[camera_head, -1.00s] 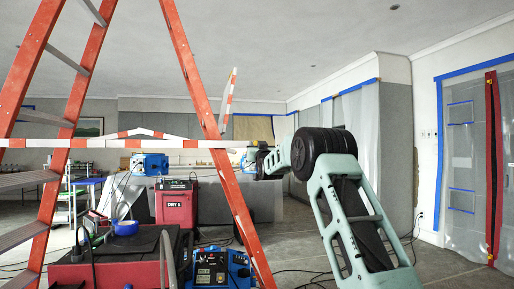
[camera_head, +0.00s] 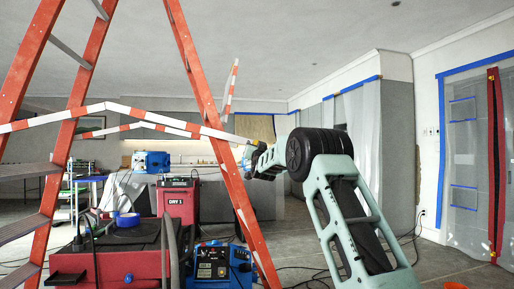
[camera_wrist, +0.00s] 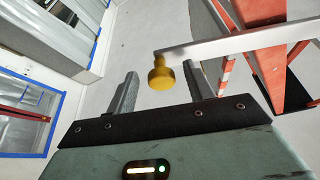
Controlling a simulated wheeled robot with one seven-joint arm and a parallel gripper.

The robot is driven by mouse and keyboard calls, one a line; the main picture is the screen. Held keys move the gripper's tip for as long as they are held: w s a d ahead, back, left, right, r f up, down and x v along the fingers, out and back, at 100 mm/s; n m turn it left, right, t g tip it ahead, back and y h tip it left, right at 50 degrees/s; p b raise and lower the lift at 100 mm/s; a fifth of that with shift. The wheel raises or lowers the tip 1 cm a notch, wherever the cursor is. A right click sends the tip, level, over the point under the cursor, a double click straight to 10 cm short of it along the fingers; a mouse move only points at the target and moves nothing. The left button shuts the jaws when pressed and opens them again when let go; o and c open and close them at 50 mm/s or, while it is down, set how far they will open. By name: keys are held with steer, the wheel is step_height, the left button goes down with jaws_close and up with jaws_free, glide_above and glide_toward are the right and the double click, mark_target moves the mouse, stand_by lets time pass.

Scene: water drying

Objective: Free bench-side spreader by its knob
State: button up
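The yellow knob (camera_wrist: 160,76) sits at the end of a pale flat spreader bar (camera_wrist: 235,42) in the wrist view. My gripper (camera_wrist: 161,69) is open, with one finger on each side of the knob; whether either finger touches it I cannot tell. In the head view, a red-and-white striped spreader (camera_head: 60,115) crosses the orange stepladder (camera_head: 222,165), bent up at its middle. A second striped spreader (camera_head: 125,129) lies behind it. My gripper and the knob are too small to make out in the head view, beyond my arm's far end.
The bench (camera_head: 265,195) stands behind. A red dryer (camera_head: 178,200), a blue machine (camera_head: 220,267) and a red case (camera_head: 110,255) crowd the ladder's foot. Cables cross the floor. Taped plastic sheeting (camera_head: 465,160) covers the right wall.

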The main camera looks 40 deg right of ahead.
steer(key=shift+r, duration=0.1)
steer(key=b+v, duration=0.4)
steer(key=v, duration=1.3)
steer(key=shift+s+f, duration=0.15)
steer(key=shift+f, duration=0.1)
